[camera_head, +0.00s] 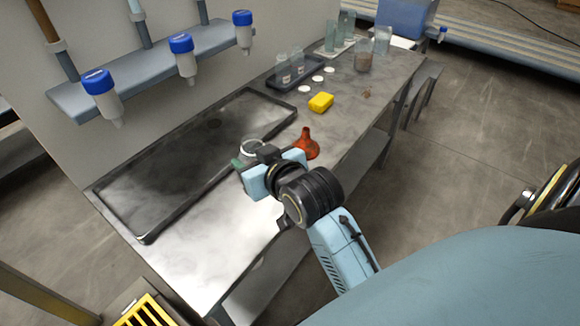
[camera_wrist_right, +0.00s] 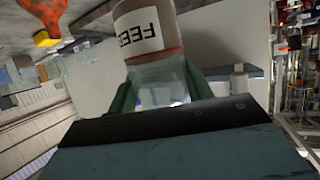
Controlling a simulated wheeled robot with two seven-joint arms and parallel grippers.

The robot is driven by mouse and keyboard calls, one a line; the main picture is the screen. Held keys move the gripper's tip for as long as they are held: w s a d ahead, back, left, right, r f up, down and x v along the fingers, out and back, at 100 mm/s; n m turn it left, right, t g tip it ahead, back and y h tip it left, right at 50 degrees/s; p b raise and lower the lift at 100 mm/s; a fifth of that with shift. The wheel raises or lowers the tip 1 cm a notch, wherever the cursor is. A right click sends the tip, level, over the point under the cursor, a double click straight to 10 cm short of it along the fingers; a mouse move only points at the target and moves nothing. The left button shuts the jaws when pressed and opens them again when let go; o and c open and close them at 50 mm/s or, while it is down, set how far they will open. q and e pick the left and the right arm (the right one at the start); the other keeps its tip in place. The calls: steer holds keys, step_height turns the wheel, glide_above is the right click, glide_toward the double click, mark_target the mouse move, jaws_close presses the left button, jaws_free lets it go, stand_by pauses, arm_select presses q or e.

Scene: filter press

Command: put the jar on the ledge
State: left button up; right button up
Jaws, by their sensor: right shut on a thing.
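My right gripper (camera_head: 246,158) is shut on a clear glass jar (camera_head: 252,146) near the front edge of the sink tray; its rim shows past the fingers. My left gripper is not in view.
The dark shallow sink tray (camera_head: 170,200) lies between the jar and the wall. Farther back are white discs (camera_head: 303,88), a dark rack (camera_head: 283,86) and a brownish glass jar (camera_head: 363,58).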

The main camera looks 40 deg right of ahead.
steer(key=w+d+f+p, duration=0.2)
steer(key=w+d+p, duration=0.15)
steer(key=w, duration=0.25)
steer(key=shift+m+h, duration=0.4)
steer(key=shift+h, duration=0.1)
steer(key=shift+w+a+f, duration=0.1)
steer(key=shift+w+f, duration=0.05)
steer(key=shift+f, duration=2.55)
steer(key=shift+w+f, duration=0.15)
steer(key=shift+f, duration=2.55)
steer(key=shift+f+b, duration=0.15)
steer(key=shift+b, duration=0.15)
steer(key=o, duration=1.2)
steer(key=shift+c, duration=0.2)
